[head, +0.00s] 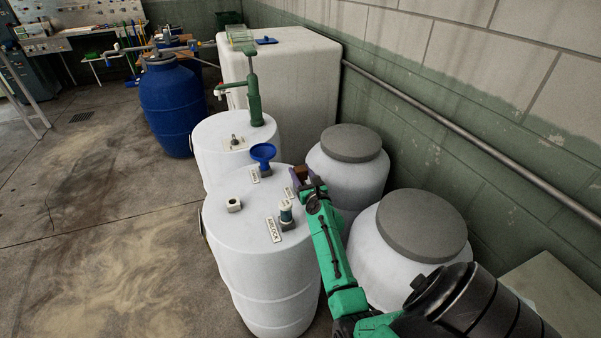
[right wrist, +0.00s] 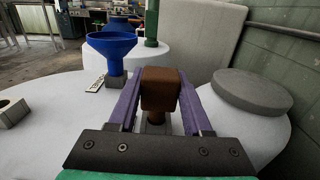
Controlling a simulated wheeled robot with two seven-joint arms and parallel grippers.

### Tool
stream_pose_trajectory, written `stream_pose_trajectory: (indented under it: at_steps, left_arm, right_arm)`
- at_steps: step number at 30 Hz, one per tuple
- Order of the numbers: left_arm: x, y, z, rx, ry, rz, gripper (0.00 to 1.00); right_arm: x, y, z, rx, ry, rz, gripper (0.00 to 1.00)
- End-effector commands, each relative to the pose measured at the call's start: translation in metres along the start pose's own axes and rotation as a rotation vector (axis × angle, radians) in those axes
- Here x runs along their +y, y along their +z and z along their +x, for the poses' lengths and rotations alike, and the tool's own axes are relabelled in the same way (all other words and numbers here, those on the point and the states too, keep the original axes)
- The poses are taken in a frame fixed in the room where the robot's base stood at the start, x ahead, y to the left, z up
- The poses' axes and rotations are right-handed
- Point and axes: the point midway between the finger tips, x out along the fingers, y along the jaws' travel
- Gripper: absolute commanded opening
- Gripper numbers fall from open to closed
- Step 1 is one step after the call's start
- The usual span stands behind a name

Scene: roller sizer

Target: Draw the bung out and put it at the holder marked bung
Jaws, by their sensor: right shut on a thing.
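My right gripper (head: 303,184) is over the top of the near white drum (head: 245,260), at its right side. Its purple fingers, in the right wrist view (right wrist: 158,105), are shut on the brown bung (right wrist: 160,88), which is upright. The bung's narrower lower end meets or hangs just over a small grey block (right wrist: 150,128); I cannot tell whether it is seated. A small label (head: 290,192) lies beside the gripper, its text unreadable. A pale square fitting with a dark opening (head: 233,205) is on the drum's left. My left gripper is not in view.
A blue funnel (head: 263,154) stands on the drum behind the bung. A white-and-green airlock (head: 286,212) stands near the label AIRLOCK (head: 275,229). Grey-lidded barrels (head: 350,143) stand on the right. A green pump (head: 254,100) rises from the drum behind.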

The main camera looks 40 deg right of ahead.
Motion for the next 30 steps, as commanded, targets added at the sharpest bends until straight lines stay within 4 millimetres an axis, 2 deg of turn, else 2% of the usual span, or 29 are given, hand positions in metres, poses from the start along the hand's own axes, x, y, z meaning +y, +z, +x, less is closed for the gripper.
stream_pose_trajectory:
  at_steps: [29, 30]
  left_arm:
    - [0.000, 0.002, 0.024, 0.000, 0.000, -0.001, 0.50]
    - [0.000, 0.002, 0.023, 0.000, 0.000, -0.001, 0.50]
  right_arm:
    - [0.000, -0.026, 0.000, 0.000, 0.000, 0.000, 0.00]
    - [0.000, -0.025, 0.000, 0.000, 0.000, 0.000, 0.57]
